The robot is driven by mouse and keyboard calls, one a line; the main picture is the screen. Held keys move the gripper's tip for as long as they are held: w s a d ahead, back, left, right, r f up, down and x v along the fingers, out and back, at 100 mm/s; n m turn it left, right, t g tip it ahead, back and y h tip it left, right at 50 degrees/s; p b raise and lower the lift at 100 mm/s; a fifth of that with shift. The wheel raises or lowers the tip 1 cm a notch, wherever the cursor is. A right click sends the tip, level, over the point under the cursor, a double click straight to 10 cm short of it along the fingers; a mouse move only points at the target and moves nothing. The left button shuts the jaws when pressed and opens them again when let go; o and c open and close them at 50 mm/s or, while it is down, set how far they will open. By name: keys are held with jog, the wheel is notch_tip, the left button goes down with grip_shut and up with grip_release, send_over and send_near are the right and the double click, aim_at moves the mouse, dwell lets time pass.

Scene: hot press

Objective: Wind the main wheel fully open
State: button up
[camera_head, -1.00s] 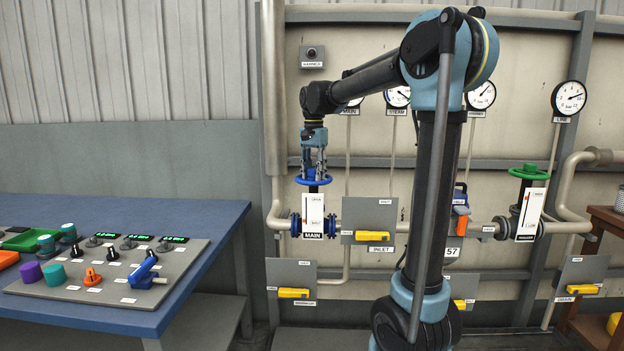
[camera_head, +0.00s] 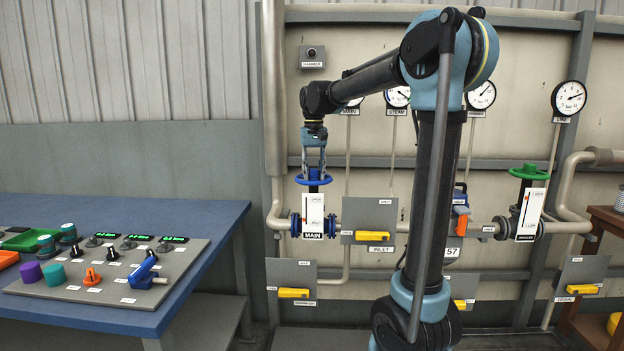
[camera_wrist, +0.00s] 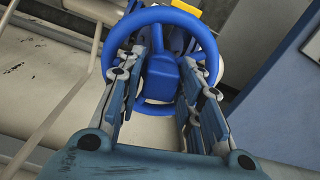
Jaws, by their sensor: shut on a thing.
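The blue main wheel (camera_head: 313,181) lies flat on top of the main valve, above a white scale plate (camera_head: 313,213) and a MAIN label. My gripper (camera_head: 314,168) points straight down onto the wheel from above. In the wrist view, its two fingers (camera_wrist: 168,72) reach inside the wheel's round rim and are shut on the wheel, one on each side of its blue hub (camera_wrist: 163,80). The exact contact of the fingertips is partly hidden. The marks on the scale plate are too small to read.
The inlet panel (camera_head: 360,212) with a yellow handle is just right of the main valve. A green wheel (camera_head: 529,172) stands farther right. A blue bench (camera_head: 200,215) with a control board is at the left. Pipes run along the wall.

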jog(key=shift+w, duration=0.1)
jog(key=n, duration=0.3)
jog(key=shift+n, duration=0.3)
jog(key=n, duration=1.1)
jog(key=shift+n, duration=0.4)
jog(key=n, duration=0.4)
jog(key=shift+n, duration=0.3)
jog(key=shift+n, duration=1)
jog(key=n, duration=0.7)
